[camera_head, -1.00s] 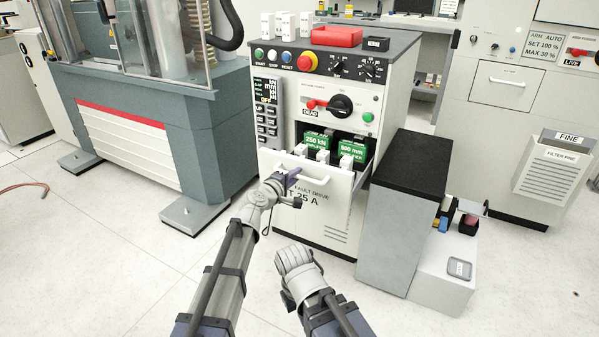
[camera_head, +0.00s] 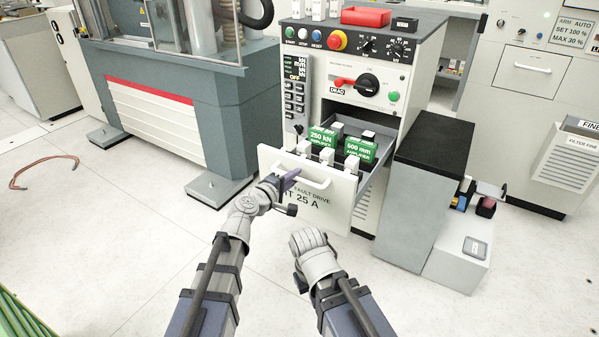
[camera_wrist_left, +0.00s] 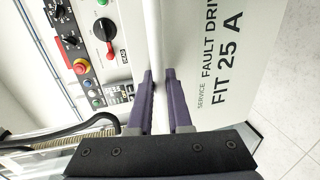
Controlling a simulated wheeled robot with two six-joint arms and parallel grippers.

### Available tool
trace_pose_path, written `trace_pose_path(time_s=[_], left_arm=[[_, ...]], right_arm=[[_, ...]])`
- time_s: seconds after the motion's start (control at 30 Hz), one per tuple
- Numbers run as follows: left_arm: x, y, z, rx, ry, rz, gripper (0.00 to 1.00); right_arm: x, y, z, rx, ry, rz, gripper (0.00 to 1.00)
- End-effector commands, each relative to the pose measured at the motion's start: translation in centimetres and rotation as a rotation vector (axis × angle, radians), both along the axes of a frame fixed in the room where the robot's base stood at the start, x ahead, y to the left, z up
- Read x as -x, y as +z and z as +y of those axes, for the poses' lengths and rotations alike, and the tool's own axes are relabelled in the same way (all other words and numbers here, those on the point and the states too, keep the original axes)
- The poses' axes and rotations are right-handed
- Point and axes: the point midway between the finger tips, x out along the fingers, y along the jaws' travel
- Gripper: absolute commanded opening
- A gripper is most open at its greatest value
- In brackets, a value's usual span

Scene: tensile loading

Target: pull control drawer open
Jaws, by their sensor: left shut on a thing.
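The control drawer (camera_head: 338,212) stands pulled out of the white control cabinet, its front lettered "FAULT DRIVE". Green boxes marked "250 kN" (camera_head: 320,137) and "500 mm" (camera_head: 361,150) and white parts show in it. The drawer's white handle (camera_head: 319,185) runs across the upper front.
The cabinet top holds a red tray (camera_head: 366,16) and a black box (camera_head: 404,24). A grey block (camera_head: 419,207) with a black top stands close right of the drawer. The testing machine (camera_head: 180,110) is at left. The floor in front is clear.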

Motion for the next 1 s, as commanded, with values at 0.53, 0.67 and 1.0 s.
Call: trace_pose_path(time_s=[0.53, 0.67, 1.0], left_arm=[[1.7, 0.0, 1.2, -0.001, 0.0, -0.001, 0.0], [1.7, 0.0, 1.2, -0.001, 0.0, -0.001, 0.0], [1.6, 0.0, 1.1, 0.0, 0.0, 0.0, 0.37]], right_arm=[[0.0, 0.0, 0.0, 0.0, 0.0, 0.0, 0.0], [0.0, 0.0, 0.0, 0.0, 0.0, 0.0, 0.0], [0.0, 0.0, 0.0, 0.0, 0.0, 0.0, 0.0]])
